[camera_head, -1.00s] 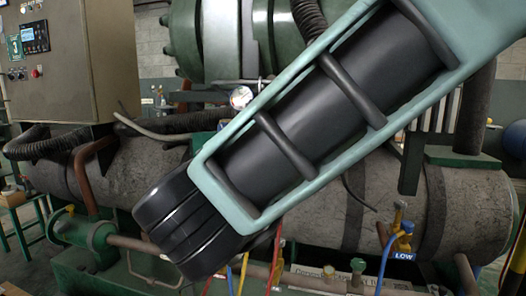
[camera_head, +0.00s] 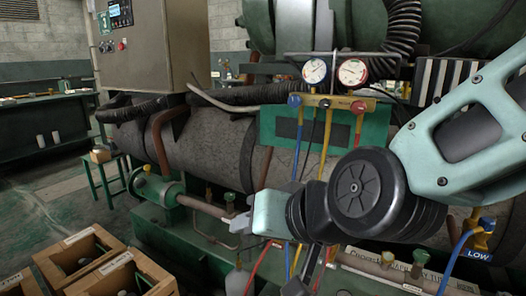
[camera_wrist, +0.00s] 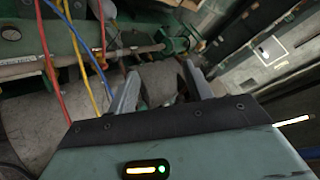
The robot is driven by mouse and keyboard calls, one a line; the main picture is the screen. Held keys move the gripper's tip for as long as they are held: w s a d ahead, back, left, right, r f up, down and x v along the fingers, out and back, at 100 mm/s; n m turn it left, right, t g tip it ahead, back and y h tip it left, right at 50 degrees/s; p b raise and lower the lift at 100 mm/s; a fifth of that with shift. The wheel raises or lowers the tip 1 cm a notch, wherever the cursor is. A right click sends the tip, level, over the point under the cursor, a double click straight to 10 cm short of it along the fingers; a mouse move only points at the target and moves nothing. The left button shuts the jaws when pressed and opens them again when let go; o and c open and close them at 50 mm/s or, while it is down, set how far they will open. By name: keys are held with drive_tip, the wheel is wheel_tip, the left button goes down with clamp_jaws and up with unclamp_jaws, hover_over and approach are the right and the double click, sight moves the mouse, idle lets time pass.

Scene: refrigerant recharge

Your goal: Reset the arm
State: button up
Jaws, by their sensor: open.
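My arm reaches in from the right of the head view and bends at a black joint in front of the green machine. My gripper (camera_head: 238,222) is at the arm's left end, beside the pipe at the machine's base. In the wrist view my gripper (camera_wrist: 160,85) has its two grey fingers apart, with nothing held between them. A grey cylinder is partly hidden behind the fingers in that view.
A gauge manifold (camera_head: 331,102) with two dials hangs on the machine. Blue, yellow and red hoses run down close to my gripper. A control cabinet (camera_head: 160,45) stands at the left. Wooden crates (camera_head: 120,278) stand at the lower left, with open floor behind them.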

drive_tip(key=s+d+f+n+g+h, duration=0.3)
drive_tip(key=s+d+f+g, duration=0.1)
drive_tip(key=s+d, duration=0.3)
drive_tip(key=s+d+f+n+g+h, duration=0.3)
drive_tip(key=s+d+f+g, duration=0.15)
drive_tip(key=s+d, duration=0.25)
wheel_tip(320, 180, up, 21)
drive_tip(key=p, duration=2.1)
drive_tip(key=shift+w+d+t, duration=0.15)
drive_tip(key=shift+d+t, duration=0.05)
drive_tip(key=shift+t, duration=0.15)
drive_tip(key=shift+f, duration=0.1)
